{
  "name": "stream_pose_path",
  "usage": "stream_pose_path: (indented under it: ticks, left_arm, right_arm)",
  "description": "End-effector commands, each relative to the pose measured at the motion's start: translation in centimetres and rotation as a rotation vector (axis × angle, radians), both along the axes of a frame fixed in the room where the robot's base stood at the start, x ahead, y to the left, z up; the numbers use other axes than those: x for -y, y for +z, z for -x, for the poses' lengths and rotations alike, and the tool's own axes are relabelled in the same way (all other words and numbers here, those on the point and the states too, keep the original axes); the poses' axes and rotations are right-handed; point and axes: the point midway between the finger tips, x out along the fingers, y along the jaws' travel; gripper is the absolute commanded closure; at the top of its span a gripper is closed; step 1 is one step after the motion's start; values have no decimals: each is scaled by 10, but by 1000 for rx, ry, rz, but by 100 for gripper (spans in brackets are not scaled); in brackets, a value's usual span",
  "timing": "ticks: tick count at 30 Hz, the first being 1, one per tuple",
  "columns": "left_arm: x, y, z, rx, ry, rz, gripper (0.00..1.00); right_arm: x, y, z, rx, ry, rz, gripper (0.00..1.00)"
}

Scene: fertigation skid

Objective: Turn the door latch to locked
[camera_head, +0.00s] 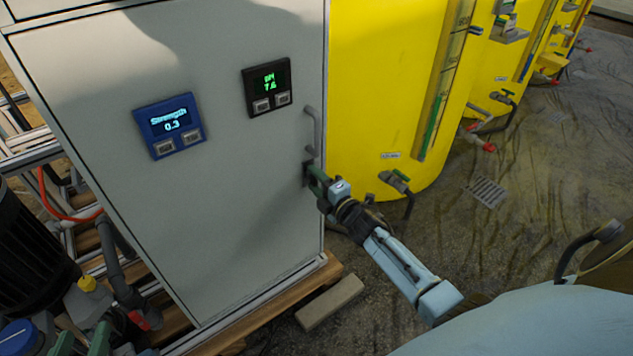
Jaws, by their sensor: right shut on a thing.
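The grey cabinet door (215,190) stands on the left and is closed. The door latch (306,173) is a small dark piece near the door's right edge, just below a grey pull handle (317,130). My right gripper (320,183) reaches it from the lower right and is shut on the latch. The gripper covers most of the latch, so its exact turn angle cannot be told. My left gripper is not in view.
A blue "Strength 0.3" display (170,125) and a black pH 7.6 display (268,86) sit on the door. The wooden pallet (270,300) juts out below. Floor at right is mostly clear.

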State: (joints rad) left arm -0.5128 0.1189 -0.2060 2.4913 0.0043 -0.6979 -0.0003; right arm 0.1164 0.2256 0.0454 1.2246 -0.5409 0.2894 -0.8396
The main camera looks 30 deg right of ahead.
Motion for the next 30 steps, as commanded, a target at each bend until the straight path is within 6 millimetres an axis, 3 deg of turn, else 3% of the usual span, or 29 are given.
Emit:
stream_pose_path:
  ticks: [9, 10, 15, 26, 30]
  left_arm:
    - [0, 0, 0, 0, -1, 0, 64]
    - [0, 0, 0, 0, -1, 0, 64]
    - [0, 0, 0, 0, -1, 0, 64]
    - [0, 0, 0, -9, 0, -2, 64]
    - [-7, -14, 7, -104, 11, -29, 64]
  right_arm:
    - [0, 0, 0, 0, 1, 7, 76]
    - [0, 0, 0, 0, 1, 7, 52]
    - [0, 0, 0, -1, 0, 5, 31]
    - [0, 0, 3, -1, 0, 3, 31]
    - [1, 0, 13, -2, 0, 3, 31]
